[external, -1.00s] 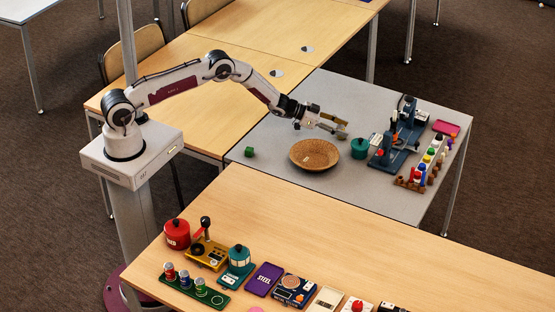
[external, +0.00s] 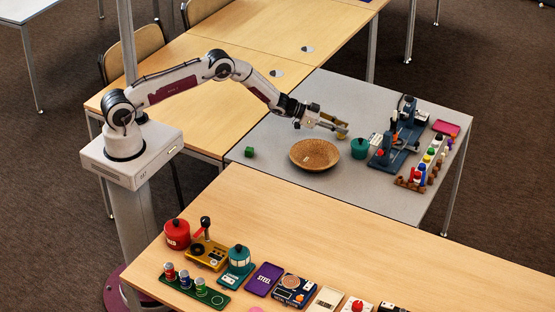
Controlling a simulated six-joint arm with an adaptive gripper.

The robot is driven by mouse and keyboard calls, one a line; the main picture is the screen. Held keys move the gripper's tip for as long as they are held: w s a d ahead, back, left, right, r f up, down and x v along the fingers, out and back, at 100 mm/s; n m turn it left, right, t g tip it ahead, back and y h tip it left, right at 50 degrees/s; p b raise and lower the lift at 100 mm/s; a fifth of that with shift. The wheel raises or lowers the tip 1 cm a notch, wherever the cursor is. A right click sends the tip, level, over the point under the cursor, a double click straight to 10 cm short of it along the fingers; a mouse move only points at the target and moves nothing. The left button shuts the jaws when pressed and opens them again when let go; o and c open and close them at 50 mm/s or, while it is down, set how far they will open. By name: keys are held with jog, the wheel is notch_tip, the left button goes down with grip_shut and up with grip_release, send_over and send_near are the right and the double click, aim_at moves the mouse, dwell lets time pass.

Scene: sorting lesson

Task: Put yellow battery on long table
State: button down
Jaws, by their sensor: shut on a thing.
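My gripper (external: 338,129) is over the grey table, above and just behind the woven basket's right side. It is shut on a small yellowish thing (external: 341,136), which looks like the yellow battery; the fingers hide much of it. The long wooden table (external: 400,255) runs across the front, apart from my gripper.

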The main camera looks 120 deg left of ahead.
aim_at(341, 125)
jog(key=shift+r, duration=4.8)
jog(key=shift+s+d+f, duration=0.2)
jog(key=shift+s+f, duration=0.15)
jog(key=shift+f, duration=0.2)
jog(key=w+d+r+m+h, duration=0.1)
jog(key=d+r, duration=0.4)
jog(key=d, duration=1.6)
jog(key=w+d+r+m+t+h, duration=0.1)
jog(key=d+r, duration=0.4)
jog(key=d, duration=1.6)
jog(key=d+r+m+h, duration=0.3)
jog(key=d+r, duration=0.3)
jog(key=d, duration=1.5)
jog(key=shift+w+d+h, duration=0.15)
jog(key=shift+w+h, duration=0.25)
jog(key=shift+h, duration=0.2)
